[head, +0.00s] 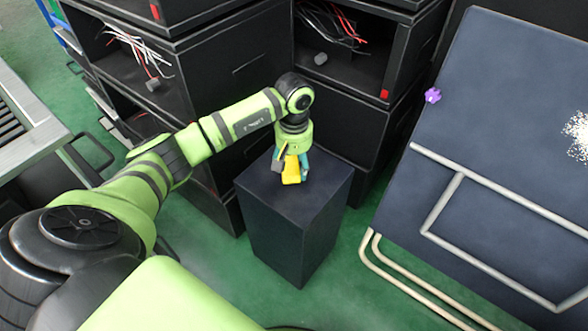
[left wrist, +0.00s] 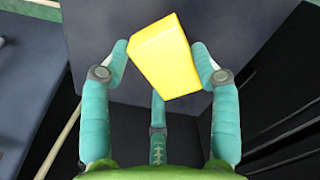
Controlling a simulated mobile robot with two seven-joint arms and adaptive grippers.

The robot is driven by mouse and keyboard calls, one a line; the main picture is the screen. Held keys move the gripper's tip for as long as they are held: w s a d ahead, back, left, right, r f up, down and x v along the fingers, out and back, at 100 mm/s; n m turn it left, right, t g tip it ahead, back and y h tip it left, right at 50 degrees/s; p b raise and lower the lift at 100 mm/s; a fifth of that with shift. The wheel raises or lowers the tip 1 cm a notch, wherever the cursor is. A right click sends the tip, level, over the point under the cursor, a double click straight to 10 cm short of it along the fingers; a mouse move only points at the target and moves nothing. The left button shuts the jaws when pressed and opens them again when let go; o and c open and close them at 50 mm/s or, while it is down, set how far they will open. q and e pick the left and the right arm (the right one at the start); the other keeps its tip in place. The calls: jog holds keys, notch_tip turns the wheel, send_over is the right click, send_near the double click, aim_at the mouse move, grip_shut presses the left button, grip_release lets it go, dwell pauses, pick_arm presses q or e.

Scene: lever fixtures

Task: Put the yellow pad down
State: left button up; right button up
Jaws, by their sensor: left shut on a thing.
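The yellow pad (left wrist: 165,57) is a small block held between the teal fingertips of my left gripper (left wrist: 160,62) in the left wrist view. It sits tilted between the fingers. In the head view the yellow pad (head: 291,170) shows below my left gripper (head: 291,165), over the top of a dark pedestal (head: 315,187). From these views I cannot tell whether the pad touches the pedestal top. My right gripper is not in view.
Black cabinets (head: 232,52) with loose wires stand behind the pedestal. A tilted dark blue panel (head: 500,100) with a pale tube frame (head: 433,215) and a purple knob (head: 433,95) stands at the right. A grey bench (head: 35,125) is at the left. Green floor surrounds the pedestal.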

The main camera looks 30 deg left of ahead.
aim_at(294, 165)
pick_arm(q)
notch_tip(294, 165, down, 2)
jog(key=shift+f, duration=0.2)
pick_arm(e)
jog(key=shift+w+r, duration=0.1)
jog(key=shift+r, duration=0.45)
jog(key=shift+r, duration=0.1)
pick_arm(q)
jog(key=shift+f, duration=0.1)
jog(key=o, duration=1.1)
jog(key=shift+o, duration=0.2)
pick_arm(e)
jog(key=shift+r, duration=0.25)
pick_arm(q)
notch_tip(294, 165, up, 12)
jog(key=p, duration=0.1)
jog(key=shift+p, duration=0.3)
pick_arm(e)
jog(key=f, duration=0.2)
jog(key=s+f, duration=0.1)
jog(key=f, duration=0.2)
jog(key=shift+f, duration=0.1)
